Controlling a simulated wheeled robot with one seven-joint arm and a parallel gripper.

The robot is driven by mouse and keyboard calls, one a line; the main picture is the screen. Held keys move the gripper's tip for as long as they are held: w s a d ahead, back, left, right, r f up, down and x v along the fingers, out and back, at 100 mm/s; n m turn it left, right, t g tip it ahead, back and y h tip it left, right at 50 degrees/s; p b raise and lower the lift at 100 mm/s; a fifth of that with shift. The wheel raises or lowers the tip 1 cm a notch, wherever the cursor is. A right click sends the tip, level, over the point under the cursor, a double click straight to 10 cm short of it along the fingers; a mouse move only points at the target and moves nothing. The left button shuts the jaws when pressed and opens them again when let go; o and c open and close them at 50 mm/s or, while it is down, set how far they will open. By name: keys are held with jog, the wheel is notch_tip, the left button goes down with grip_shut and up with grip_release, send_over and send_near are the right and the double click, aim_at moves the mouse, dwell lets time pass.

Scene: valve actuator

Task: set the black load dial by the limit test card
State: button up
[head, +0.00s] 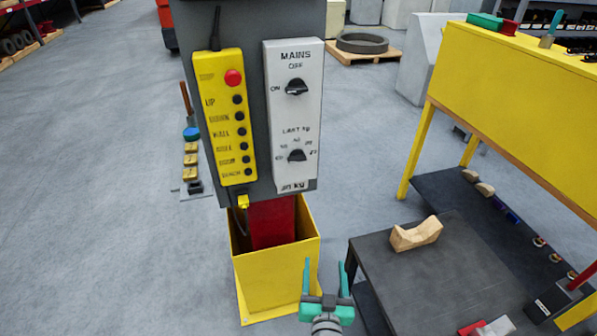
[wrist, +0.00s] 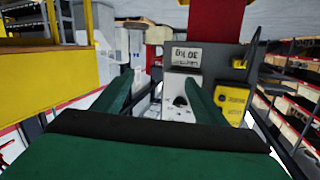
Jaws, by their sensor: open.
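The black load dial (head: 297,155) is the lower knob on the white panel (head: 304,110). The wrist view appears upside down; there the load dial (wrist: 181,101) shows between the green fingers (wrist: 160,82).
Above the load dial is the black MAINS switch (head: 296,87). A yellow pendant (head: 226,118) with a red button hangs left of the panel. A yellow open-topped base (head: 277,276) stands below. A dark table (head: 430,285) with a wooden block (head: 416,234) is at right.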

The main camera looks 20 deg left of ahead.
jog(key=w+a+r+n+y, duration=0.25)
jog(key=w+a+r, duration=0.25)
jog(key=w+r, duration=0.35)
jog(key=n+g+y, duration=0.1)
jog(key=n+y, duration=0.1)
jog(key=y, duration=0.1)
send_near(298, 160)
jog(key=x, duration=0.7)
jog(key=shift+w+a, duration=0.1)
jog(key=shift+a, duration=0.1)
jog(key=shift+w+a, duration=0.2)
jog(key=shift+w, duration=0.35)
jog(key=shift+w+a, duration=0.15)
jog(key=shift+a, duration=0.05)
jog(key=c, duration=1)
